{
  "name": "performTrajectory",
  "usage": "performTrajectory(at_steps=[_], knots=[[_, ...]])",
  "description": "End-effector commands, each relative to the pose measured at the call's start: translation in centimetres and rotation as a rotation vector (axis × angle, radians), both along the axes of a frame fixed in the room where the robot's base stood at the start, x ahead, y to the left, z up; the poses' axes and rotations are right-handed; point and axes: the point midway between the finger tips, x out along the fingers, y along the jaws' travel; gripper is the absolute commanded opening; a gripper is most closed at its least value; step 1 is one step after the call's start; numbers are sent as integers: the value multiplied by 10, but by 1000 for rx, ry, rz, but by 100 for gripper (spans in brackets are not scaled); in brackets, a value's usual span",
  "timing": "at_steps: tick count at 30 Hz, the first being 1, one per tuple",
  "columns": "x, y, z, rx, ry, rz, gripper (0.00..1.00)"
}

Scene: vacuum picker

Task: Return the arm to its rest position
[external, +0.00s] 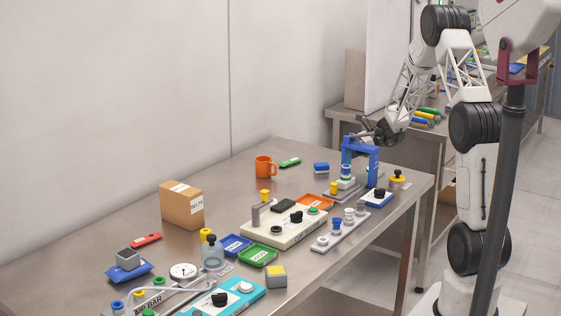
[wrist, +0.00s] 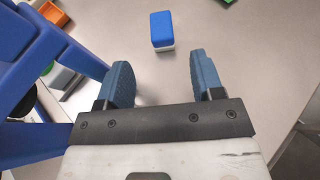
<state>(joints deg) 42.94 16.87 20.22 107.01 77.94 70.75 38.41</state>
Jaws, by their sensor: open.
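My gripper (external: 366,130) is at the far right part of the steel table in the external view, close to the top of a blue frame (external: 374,150). In the wrist view my gripper (wrist: 161,82) has its two blue fingers wide apart, with nothing between them. The blue frame also fills the left side of the wrist view (wrist: 75,50). A small blue and white block (wrist: 161,28) lies on the table ahead of the fingers, apart from them. It appears as a blue block (external: 321,168) left of the frame in the external view.
The steel table (external: 330,265) holds an orange mug (external: 265,167), a cardboard box (external: 182,205), a beige control panel (external: 290,225), a teal panel (external: 232,296) and several small parts. A second bench (external: 350,118) stands behind. The table's back left is mostly clear.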

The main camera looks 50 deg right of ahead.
Motion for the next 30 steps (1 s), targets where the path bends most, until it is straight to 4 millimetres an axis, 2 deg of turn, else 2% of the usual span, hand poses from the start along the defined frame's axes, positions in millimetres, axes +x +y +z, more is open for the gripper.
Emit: performTrajectory(at_steps=[11, 17, 20, 25, 30], knots=[[1, 1, 1, -1, 0, 1, 61], [12, 8, 12, -12, 17, 19, 61], [23, 17, 24, -26, 36, 38, 61], [49, 40, 56, -66, 77, 81, 61], [63, 81, 95, -148, 102, 154, 61]])
